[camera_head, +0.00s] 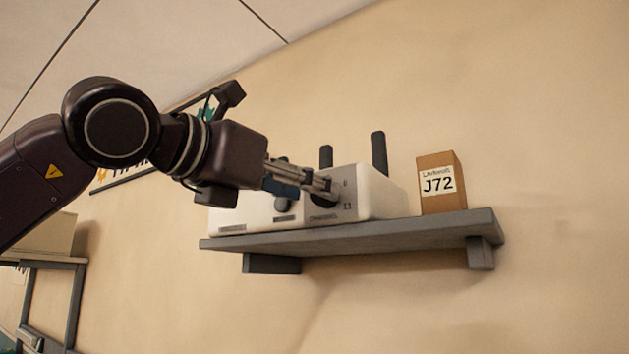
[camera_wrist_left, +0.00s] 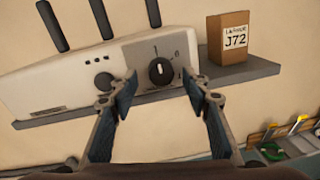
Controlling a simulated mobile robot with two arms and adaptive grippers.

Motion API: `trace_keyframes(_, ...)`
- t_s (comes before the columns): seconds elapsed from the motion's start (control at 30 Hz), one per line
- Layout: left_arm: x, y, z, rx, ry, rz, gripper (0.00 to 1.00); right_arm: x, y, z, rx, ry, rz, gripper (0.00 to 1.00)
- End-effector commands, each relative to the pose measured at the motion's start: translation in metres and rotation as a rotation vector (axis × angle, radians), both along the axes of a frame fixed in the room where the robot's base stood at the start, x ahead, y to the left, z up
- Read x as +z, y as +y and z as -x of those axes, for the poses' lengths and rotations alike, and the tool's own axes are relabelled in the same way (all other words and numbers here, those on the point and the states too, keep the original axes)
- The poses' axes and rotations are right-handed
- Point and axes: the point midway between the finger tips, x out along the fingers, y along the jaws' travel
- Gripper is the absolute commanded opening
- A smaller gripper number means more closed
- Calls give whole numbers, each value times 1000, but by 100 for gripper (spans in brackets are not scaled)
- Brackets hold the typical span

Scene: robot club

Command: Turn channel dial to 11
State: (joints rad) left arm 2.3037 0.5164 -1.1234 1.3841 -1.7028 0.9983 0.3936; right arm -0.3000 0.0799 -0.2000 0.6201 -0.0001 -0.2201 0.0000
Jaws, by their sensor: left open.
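A white radio box (camera_head: 378,193) with dark antennas stands on a grey wall shelf. Its grey front panel carries the black channel dial (camera_wrist_left: 160,71), with a light pointer mark and printed numbers around it. In the head view, "11" shows at the panel's lower right and my gripper partly covers the dial. In the wrist view the pointer stands roughly upright. My left gripper (camera_head: 325,186) is open in front of the panel. In the left wrist view its two fingers (camera_wrist_left: 157,90) spread to either side, below the dial; contact is not visible. My right gripper is out of view.
A brown box labelled J72 (camera_head: 438,187) stands right of the radio on the shelf (camera_head: 400,231). A smaller black knob (camera_wrist_left: 103,81) sits left of the dial. Below right in the wrist view is a bin of colourful items (camera_wrist_left: 285,142).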

Motion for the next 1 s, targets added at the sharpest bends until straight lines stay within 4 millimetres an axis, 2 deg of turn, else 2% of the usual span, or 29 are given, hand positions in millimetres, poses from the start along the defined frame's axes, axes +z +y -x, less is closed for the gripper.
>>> trace_keyframes(0.03, 3, -4, -6, -1, 2, -1, 44, 7, 0, 0, 0, 0, 0, 46)
trace_keyframes(0.2, 1, -13, -17, 0, 1, -1, 44, 12, 0, 0, 0, 0, 0, 46)
trace_keyframes(0.5, 0, -15, -19, -1, 0, 1, 44, 12, 0, 0, 0, 0, 0, 46)
trace_keyframes(0.87, 0, -14, -19, -1, 0, 1, 4, 12, 0, 0, 0, 0, 0, 46)
trace_keyframes(1.0, 0, -14, -19, -1, -2, -1, 2, 12, 0, 0, 0, 0, 0, 46)
